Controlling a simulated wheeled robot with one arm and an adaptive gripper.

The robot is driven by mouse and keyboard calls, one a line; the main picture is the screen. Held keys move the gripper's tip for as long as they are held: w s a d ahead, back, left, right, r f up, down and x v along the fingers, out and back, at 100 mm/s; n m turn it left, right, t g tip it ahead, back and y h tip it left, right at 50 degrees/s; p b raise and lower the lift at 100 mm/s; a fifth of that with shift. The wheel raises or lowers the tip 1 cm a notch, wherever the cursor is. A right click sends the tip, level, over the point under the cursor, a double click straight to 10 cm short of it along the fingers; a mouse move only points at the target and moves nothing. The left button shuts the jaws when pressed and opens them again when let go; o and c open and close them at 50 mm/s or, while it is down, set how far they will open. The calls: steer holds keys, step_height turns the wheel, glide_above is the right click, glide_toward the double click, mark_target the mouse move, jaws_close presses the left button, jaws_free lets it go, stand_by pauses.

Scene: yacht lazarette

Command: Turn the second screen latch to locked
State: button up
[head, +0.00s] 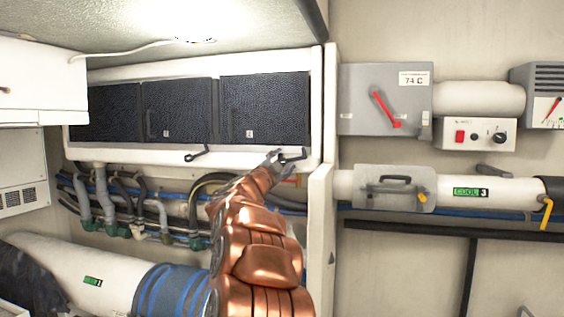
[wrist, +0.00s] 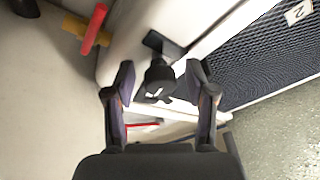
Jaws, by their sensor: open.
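Dark textured screens sit in a white frame in the head view. The second screen (head: 264,108) is the right one, and its label 2 shows in the wrist view, beside the screen mesh (wrist: 270,60). Its black latch (head: 293,157) is on the frame's lower rail below it. In the wrist view the latch (wrist: 158,75) lies between the two fingers of my gripper (wrist: 160,88), which are open with gaps at the sides. My gripper (head: 279,158) reaches the latch from below in the head view and partly hides it. Contact cannot be told.
Another latch (head: 197,153) sits left on the same rail. Hoses (head: 140,205) run below the frame. A white post (head: 320,230) stands right of my arm. A grey box with a red lever (head: 385,108) is on the right wall. A red handle (wrist: 95,30) shows in the wrist view.

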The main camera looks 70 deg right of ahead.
jaws_close()
stand_by(0.4)
